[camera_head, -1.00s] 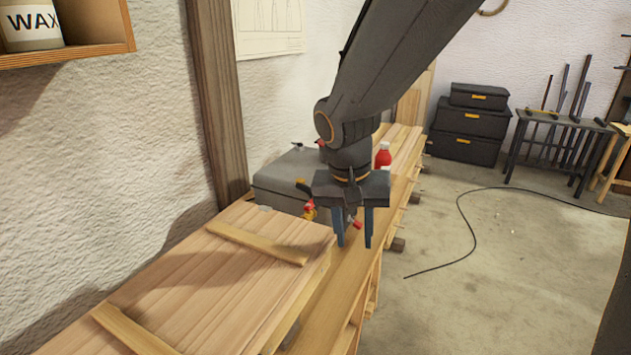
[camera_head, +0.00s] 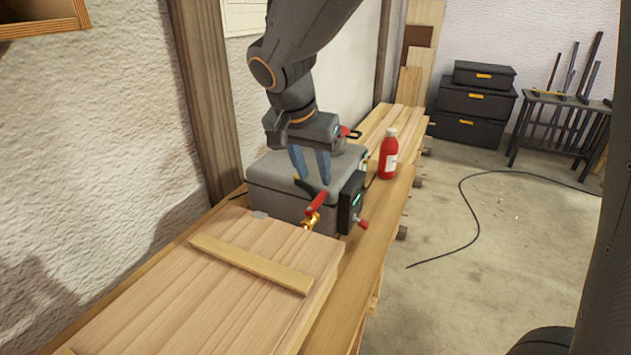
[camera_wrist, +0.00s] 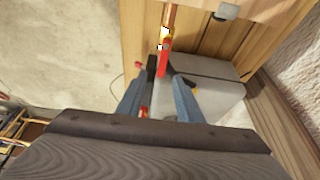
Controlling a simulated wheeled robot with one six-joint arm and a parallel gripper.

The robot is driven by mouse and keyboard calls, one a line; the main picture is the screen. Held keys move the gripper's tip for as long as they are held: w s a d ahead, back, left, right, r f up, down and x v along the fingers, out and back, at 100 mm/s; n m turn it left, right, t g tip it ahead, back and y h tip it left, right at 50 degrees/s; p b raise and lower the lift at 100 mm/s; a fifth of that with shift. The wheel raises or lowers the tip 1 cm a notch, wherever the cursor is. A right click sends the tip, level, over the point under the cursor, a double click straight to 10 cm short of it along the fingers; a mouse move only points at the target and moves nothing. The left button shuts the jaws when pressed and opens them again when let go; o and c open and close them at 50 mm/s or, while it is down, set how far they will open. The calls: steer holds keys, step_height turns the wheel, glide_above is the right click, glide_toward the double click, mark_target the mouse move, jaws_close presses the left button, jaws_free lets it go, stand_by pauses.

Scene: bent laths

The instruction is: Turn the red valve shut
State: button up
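The red valve (camera_head: 316,204) has a red lever handle on a brass body (camera_head: 311,220), at the front of a grey metal box (camera_head: 270,184) on the bench. In the wrist view the red handle (camera_wrist: 163,61) lies ahead of and between the fingers, pointing toward them. My gripper (camera_head: 313,184) is open, with its two blue-grey fingers pointing down just above and behind the handle. The gripper also shows in the wrist view (camera_wrist: 154,82), with nothing between its fingertips. Whether a finger touches the handle I cannot tell.
A dark control unit with a green light (camera_head: 353,200) and a red knob (camera_head: 364,224) sits on the box's right side. A red bottle (camera_head: 388,158) stands behind on the bench. A plank panel (camera_head: 215,290) lies in front.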

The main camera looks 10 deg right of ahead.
mark_target(320, 197)
steer(key=shift+w+a+f, duration=0.15)
steer(key=shift+w+f, duration=0.05)
steer(key=shift+w, duration=0.2)
steer(key=p+x, duration=0.1)
steer(key=x, duration=0.6)
steer(key=shift+f+p, duration=0.1)
steer(key=shift+p, duration=0.2)
steer(key=shift+c, duration=0.2)
jaws_close()
